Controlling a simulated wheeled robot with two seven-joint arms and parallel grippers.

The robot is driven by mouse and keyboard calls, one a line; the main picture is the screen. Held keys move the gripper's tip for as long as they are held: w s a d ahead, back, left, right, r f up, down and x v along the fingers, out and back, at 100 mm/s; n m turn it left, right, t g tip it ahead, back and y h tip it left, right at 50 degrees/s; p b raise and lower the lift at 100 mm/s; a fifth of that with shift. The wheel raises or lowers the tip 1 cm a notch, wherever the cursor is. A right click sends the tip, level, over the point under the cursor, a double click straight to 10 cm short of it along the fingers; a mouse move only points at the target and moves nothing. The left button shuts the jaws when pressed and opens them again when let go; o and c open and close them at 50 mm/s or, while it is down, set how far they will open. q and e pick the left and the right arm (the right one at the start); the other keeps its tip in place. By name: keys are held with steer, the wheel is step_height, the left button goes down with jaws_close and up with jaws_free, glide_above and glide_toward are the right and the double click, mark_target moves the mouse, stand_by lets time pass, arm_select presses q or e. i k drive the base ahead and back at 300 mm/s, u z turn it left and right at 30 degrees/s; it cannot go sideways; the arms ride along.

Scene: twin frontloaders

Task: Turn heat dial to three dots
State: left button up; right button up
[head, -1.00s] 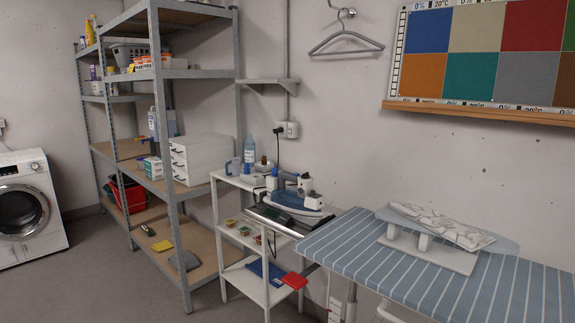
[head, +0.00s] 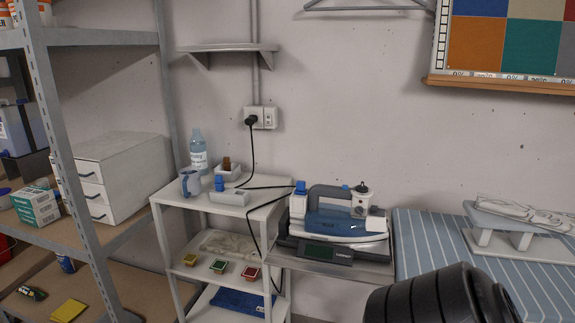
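A blue and white iron (head: 338,222) with a grey handle rests on a dark base (head: 330,252) with a small greenish display, on a stand beside the ironing board. A small round knob with a dark top (head: 362,188) stands up at the iron's right end; it may be the heat dial. Its dots or markings are too small to read. A ribbed black part of my own arm shows at the bottom right, in front of the ironing board. Neither gripper shows.
A striped ironing board (head: 420,245) with a sleeve board (head: 505,247) stands at right. A white shelf unit (head: 165,190) at left holds a bottle (head: 198,150), a mug (head: 190,183) and small trays. A black cord runs from the wall socket (head: 268,118).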

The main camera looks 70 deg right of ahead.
mark_target(361, 189)
steer(key=i, duration=0.8)
steer(key=z, duration=2.75)
